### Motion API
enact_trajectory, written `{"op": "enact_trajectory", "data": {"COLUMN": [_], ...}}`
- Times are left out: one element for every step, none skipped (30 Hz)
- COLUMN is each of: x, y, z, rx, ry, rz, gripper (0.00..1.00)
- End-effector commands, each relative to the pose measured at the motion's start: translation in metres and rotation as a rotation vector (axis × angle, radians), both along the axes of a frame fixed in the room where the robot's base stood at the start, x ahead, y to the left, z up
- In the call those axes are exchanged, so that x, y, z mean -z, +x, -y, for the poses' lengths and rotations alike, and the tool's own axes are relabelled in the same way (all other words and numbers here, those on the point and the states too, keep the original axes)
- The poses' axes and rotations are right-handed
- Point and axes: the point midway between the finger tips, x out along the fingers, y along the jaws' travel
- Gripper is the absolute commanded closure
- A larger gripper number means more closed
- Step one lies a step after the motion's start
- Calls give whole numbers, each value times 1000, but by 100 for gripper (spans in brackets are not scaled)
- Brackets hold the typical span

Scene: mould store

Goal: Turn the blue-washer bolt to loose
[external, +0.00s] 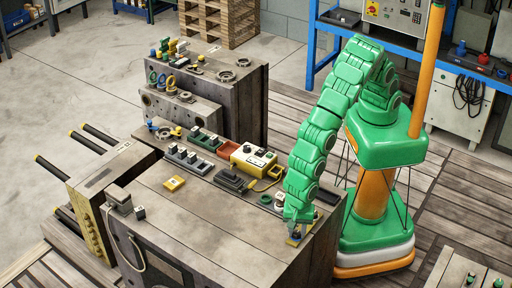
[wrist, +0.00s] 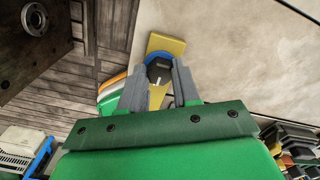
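The blue-washer bolt (wrist: 158,68) shows in the wrist view as a dark head with a blue ring under it. In the external view my gripper (external: 294,235) points down at the right end of the grey block's top (external: 190,220). There the yellow plate (external: 306,228) shows partly, and my gripper hides the bolt.
A yellow control box (external: 253,157), a dark clamp-like part (external: 233,180) and a small yellow piece (external: 174,183) lie on the block to the left. A taller block (external: 240,100) stands behind. A blue-framed bench (external: 400,45) is at the back right.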

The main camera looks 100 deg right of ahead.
Motion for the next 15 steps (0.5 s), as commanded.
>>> {"op": "enact_trajectory", "data": {"x": [0,0,0,0,0,0,0,0,0,0,0,0,0,0,0], "y": [0,0,0,0,0,0,0,0,0,0,0,0,0,0,0], "z": [0,0,0,0,0,0,0,0,0,0,0,0,0,0,0], "rx": [0,0,0,0,0,0,0,-1,-3,-5,-8,-15,-22,-29,-42], "ry": [0,0,0,0,0,0,0,0,0,0,0,0,0,0,0], "rz": [0,0,0,0,0,0,0,0,0,0,0,0,0,0,0], "gripper": [77,82,88,93,97,100,100,100,100,100,100,100,100,100,100]}}
